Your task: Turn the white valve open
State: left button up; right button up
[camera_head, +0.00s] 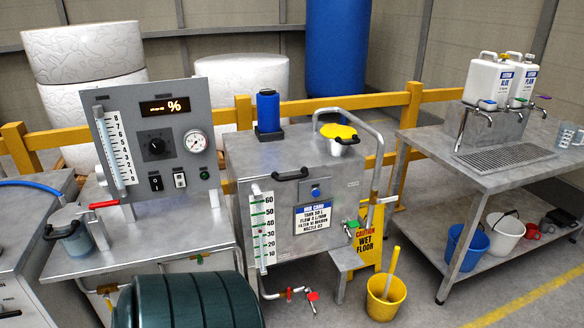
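I cannot make out a white valve for certain in the head view. Several coloured handles show instead. A red lever (104,205) sits above a pipe on the left bench. A red valve handle (313,297) is low in front of the metal tank (240,160). A small green handle (352,224) is at the tank's lower right. Neither of my grippers shows in this view.
A grey control panel (122,110) stands on the left bench. A dark green ribbed barrel (190,303) is at the bottom front. A yellow bucket (386,299) and a wet floor sign (369,240) stand right of the tank. Yellow rails (435,95) run behind.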

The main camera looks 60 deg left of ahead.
aim_at(390, 200)
jog(key=u, duration=1.9)
jog(key=i+l, duration=0.3)
jog(key=i, duration=0.15)
jog(key=i+l, duration=0.35)
jog(key=i+l+z, duration=0.1)
jog(key=i+l, duration=0.2)
jog(key=i, duration=0.2)
jog(key=i+l, duration=0.3)
jog(key=i, duration=0.15)
